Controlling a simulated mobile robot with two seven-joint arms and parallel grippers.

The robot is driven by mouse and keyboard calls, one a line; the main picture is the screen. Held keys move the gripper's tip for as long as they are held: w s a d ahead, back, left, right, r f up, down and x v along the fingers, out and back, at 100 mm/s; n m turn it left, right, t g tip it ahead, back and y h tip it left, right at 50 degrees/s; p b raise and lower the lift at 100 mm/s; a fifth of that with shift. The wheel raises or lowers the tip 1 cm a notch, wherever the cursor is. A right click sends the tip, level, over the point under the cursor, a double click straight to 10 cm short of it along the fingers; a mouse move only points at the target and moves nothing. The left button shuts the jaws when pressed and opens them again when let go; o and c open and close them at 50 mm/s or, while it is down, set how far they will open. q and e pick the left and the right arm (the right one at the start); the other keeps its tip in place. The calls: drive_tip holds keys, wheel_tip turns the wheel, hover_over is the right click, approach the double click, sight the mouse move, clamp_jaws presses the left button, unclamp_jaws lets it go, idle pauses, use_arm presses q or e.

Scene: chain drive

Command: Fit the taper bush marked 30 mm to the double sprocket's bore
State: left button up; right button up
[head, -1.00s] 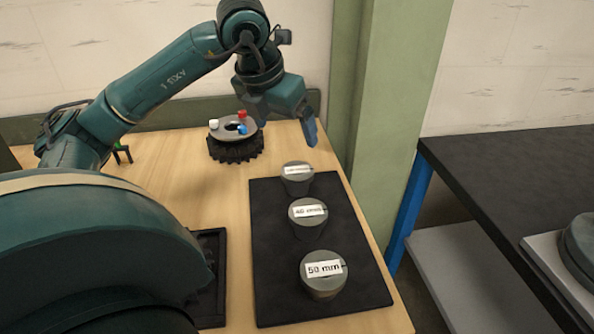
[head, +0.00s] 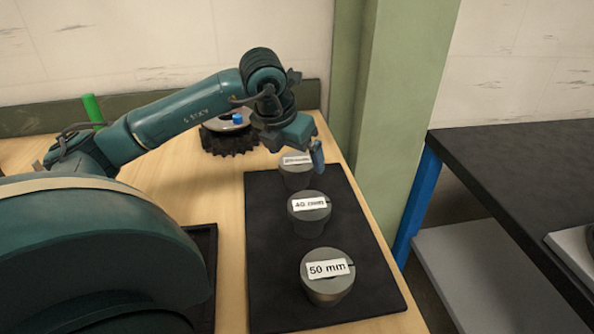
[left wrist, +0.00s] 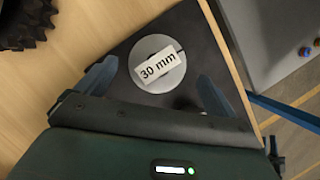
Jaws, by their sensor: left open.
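The 30 mm taper bush (left wrist: 158,78) stands at the far end of a black mat, its label readable in the left wrist view. In the head view this bush (head: 291,173) is partly behind my gripper. My left gripper (head: 309,160) is open above it; in the left wrist view its fingers (left wrist: 160,90) lie on either side of the bush, apart from it. The double sprocket (head: 229,140) lies on the wooden bench beyond the mat, partly hidden by my left arm; its bore is not visible. Its teeth show in the left wrist view (left wrist: 27,24).
The 40 mm bush (head: 309,221) and 50 mm bush (head: 327,288) stand nearer on the black mat (head: 270,290). A green post (head: 385,120) rises right of the bench. A dark table (head: 520,170) stands at the right. A green upright cylinder (head: 93,108) stands behind my arm.

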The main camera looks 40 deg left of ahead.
sight(297, 161)
use_arm(q)
drive_tip(key=x, duration=0.4)
drive_tip(key=shift+a+f, duration=0.15)
drive_tip(key=shift+a, duration=0.1)
drive_tip(key=shift+c, duration=0.3)
drive_tip(key=c, duration=1.3)
drive_tip(key=shift+c, duration=0.5)
